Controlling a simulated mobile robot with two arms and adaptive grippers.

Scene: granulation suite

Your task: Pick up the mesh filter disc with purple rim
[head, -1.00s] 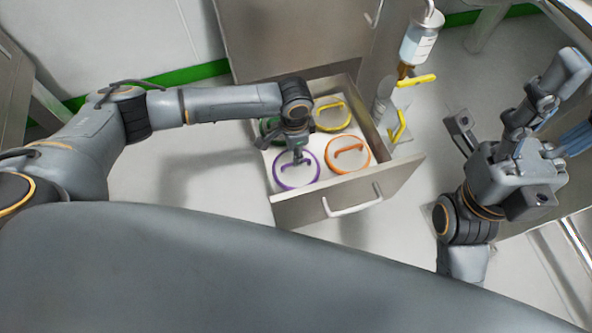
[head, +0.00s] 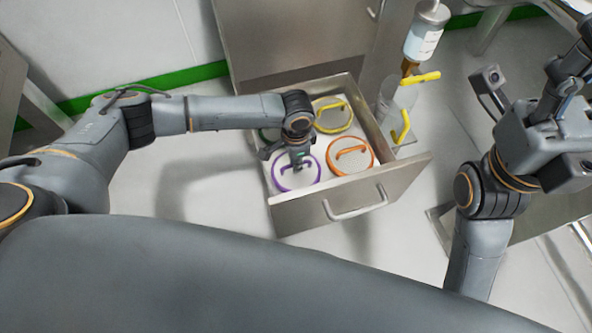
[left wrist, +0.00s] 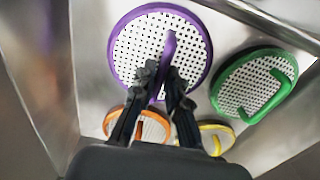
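The mesh filter disc with purple rim (head: 279,177) lies flat at the drawer's near left; in the left wrist view the purple disc (left wrist: 128,50) shows white perforated mesh and a purple bar handle. My left gripper (head: 297,165) is down at this handle. In the left wrist view, the fingertips of my left gripper (left wrist: 163,76) stand slightly apart with the handle between them; firm contact is not visible. My right gripper (head: 570,75) is raised at the right, partly cut off by the frame, its opening unclear.
The open metal drawer (head: 330,207) also holds orange (head: 350,156), yellow (head: 333,115) and green (left wrist: 252,85) discs. Its walls are close around them. A bottle dispenser (head: 424,35) and a clear vessel with yellow handles (head: 398,100) stand at the right.

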